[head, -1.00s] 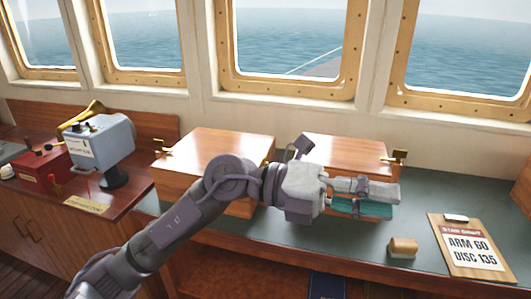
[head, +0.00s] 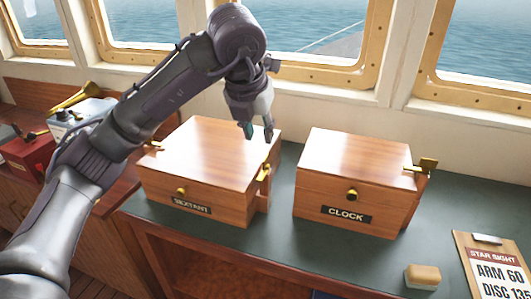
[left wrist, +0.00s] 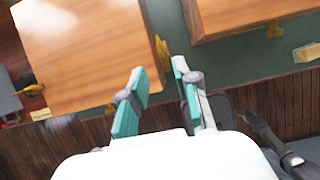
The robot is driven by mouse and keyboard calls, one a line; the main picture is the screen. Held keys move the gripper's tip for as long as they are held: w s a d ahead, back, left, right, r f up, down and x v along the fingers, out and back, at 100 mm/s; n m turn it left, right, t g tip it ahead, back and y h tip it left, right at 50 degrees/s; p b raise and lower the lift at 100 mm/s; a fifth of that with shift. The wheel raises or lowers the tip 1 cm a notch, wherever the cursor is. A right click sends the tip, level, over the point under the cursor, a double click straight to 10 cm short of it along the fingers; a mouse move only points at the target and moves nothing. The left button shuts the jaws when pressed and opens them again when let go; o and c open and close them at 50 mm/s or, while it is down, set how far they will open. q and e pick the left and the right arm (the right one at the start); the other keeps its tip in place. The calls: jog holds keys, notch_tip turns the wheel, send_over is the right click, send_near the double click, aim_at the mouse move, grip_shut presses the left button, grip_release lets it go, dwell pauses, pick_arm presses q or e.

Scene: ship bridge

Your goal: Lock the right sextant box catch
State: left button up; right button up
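The sextant box (head: 208,158) is a lidded wooden box marked SEXTANT on its front, with its lid down. Its right catch (head: 264,172) is a small brass lever on the right side; I cannot tell whether it is locked. My left gripper (head: 257,131) hangs fingers-down above the box's right edge, just above and behind that catch, and looks apart from it. In the left wrist view the left gripper (left wrist: 158,100) is open and empty, with the brass catch (left wrist: 162,52) beyond the gap between its fingers.
A clock box (head: 352,180) with a brass catch (head: 427,166) stands to the right, across a narrow gap. A tan block (head: 422,277) and a clipboard (head: 495,262) lie at the front right. A grey instrument (head: 75,115) stands on the left console. Windows line the back.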

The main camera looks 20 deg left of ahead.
pick_arm(q)
send_over(265, 158)
jog(key=s, duration=0.2)
notch_tip(265, 158, down, 4)
jog(key=shift+s+f+p, duration=0.1)
jog(key=shift+s+p, duration=0.05)
jog(key=shift+p, duration=0.15)
jog(key=x, duration=0.4)
jog(key=shift+f+p, duration=0.3)
jog(key=shift+p, duration=0.1)
jog(key=shift+w+f, duration=0.3)
jog(key=shift+f, duration=0.05)
jog(key=shift+c, duration=0.4)
grip_shut()
pick_arm(e)
jog(key=shift+w+d+r, duration=0.1)
jog(key=shift+w+r, duration=0.6)
jog(key=shift+r, duration=0.15)
